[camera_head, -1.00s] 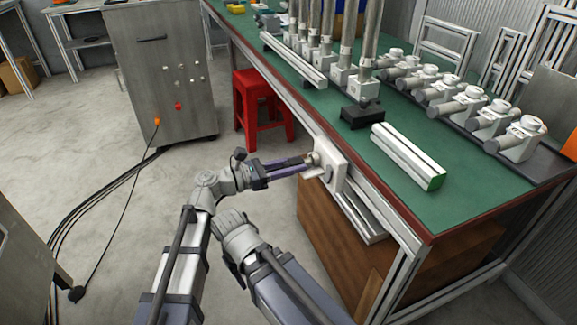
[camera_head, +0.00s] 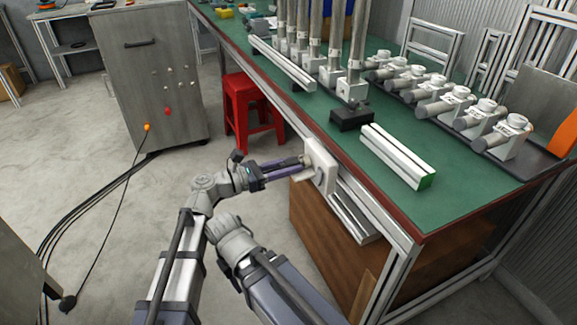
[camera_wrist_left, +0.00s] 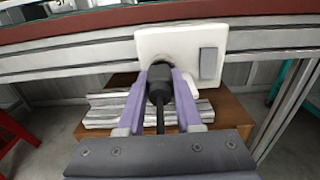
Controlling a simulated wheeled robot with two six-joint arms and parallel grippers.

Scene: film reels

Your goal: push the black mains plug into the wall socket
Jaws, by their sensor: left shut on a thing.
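My left gripper (camera_head: 299,164) is shut on the black plug (camera_wrist_left: 159,82), with its purple fingers on either side of the plug body. A dark cable hangs down from the plug between the fingers. The wall socket is a square white plate (camera_head: 322,172) on the bench's front frame. It also shows in the left wrist view (camera_wrist_left: 177,45), with a grey rectangle on its right part. The plug stands in front of the plate's left to middle lower part. The pins are hidden, so I cannot tell how far they are in. My right gripper is not in view.
The green bench top (camera_head: 385,210) above holds a white metal profile (camera_head: 397,155), a black block (camera_head: 351,117) and several grey fittings. Below the socket are metal bars (camera_wrist_left: 103,108) and a brown wooden box (camera_head: 322,228). A red stool (camera_head: 245,95) stands behind my gripper.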

